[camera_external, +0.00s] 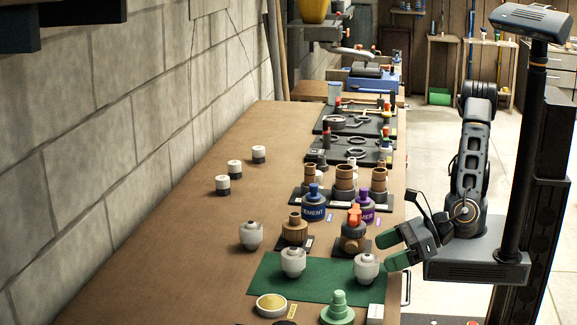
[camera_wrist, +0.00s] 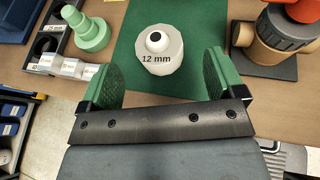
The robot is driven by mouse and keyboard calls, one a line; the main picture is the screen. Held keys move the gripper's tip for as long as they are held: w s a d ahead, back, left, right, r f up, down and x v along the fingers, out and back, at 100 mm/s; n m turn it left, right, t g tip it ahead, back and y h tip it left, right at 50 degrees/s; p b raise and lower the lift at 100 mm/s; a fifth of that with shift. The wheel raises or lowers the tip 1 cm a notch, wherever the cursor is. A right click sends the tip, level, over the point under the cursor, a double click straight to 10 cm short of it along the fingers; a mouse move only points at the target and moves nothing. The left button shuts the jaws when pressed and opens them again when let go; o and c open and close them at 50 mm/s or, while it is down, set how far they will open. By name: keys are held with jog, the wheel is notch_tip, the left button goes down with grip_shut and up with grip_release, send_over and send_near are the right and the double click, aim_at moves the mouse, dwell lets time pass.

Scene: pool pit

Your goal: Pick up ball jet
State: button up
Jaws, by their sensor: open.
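A white ball jet (camera_external: 367,268) with a dark hole on top stands upright at the near right of the green mat (camera_external: 320,293). In the wrist view the ball jet (camera_wrist: 161,54) reads "12 mm" and sits ahead of the gap between my fingers. My gripper (camera_external: 388,252) is open and empty at the table's right edge, just right of this ball. Its green finger pads also show in the wrist view (camera_wrist: 160,88). A second white ball (camera_external: 293,262) stands farther left on the mat. A third similar one (camera_external: 251,235) stands on bare wood.
A green stepped cone (camera_external: 338,308) stands on one side of the ball, and a brown fitting with an orange top (camera_external: 353,232) on the other. A dish of yellow stuff (camera_external: 271,305) and blue (camera_external: 314,208) and purple bottles (camera_external: 365,207) are nearby. The table's left side is mostly clear.

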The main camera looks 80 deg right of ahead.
aim_at(371, 259)
jog(key=shift+x, duration=2.65)
jog(key=shift+s+a, duration=0.1)
jog(key=c, duration=1)
